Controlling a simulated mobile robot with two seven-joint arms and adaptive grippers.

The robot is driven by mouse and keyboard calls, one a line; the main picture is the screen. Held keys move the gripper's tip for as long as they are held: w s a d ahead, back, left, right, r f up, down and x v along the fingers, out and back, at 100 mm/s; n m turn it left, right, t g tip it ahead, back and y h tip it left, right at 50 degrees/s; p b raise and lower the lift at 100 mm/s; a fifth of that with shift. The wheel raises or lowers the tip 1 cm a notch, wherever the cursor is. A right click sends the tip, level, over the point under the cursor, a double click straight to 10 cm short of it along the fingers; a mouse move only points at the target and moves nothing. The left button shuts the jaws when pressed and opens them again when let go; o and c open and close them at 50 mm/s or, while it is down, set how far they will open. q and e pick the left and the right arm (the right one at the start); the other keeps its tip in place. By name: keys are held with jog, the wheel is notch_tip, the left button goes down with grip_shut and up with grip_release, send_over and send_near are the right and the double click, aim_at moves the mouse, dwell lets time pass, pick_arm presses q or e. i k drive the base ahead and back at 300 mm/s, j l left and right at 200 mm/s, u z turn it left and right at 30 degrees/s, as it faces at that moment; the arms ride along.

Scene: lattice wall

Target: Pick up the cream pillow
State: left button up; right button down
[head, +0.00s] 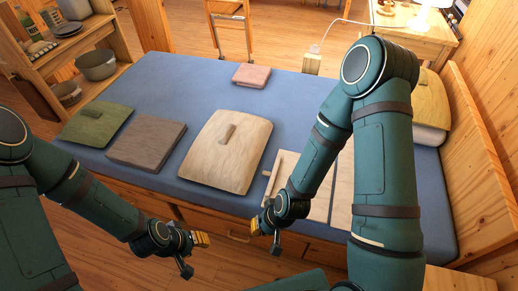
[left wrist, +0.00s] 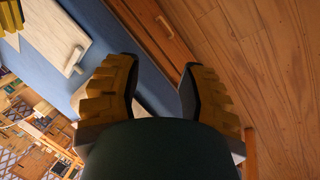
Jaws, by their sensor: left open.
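The cream pillow (head: 212,162) lies flat on the blue bed, near its front edge, with a short raised handle on top. My left gripper (head: 202,240) is in front of the bed, to the lower left of the pillow and apart from it. In the left wrist view its yellow fingers (left wrist: 157,90) are spread with nothing between them. A pale flat thing with a raised handle (left wrist: 58,38) shows at upper left there; I cannot tell surely whether it is the pillow. My right gripper (head: 258,226) is by the bed's front edge, right of the pillow; its opening is unclear.
On the blue bed (head: 185,80) lie a green pillow (head: 95,123), a grey-brown one (head: 147,141) and a small pink one (head: 252,75). Pale flat items (head: 318,196) lie right of the cream pillow, partly behind my right arm. Drawers run below the bed. A shelf (head: 100,30) stands left.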

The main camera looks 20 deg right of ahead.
aim_at(227, 153)
jog(key=i+j+z, duration=0.1)
jog(key=z, duration=0.3)
jog(key=j+z, duration=0.15)
jog(key=z, duration=0.2)
jog(key=i+j+z, duration=0.1)
jog(key=z, duration=0.3)
jog(key=j+z, duration=0.35)
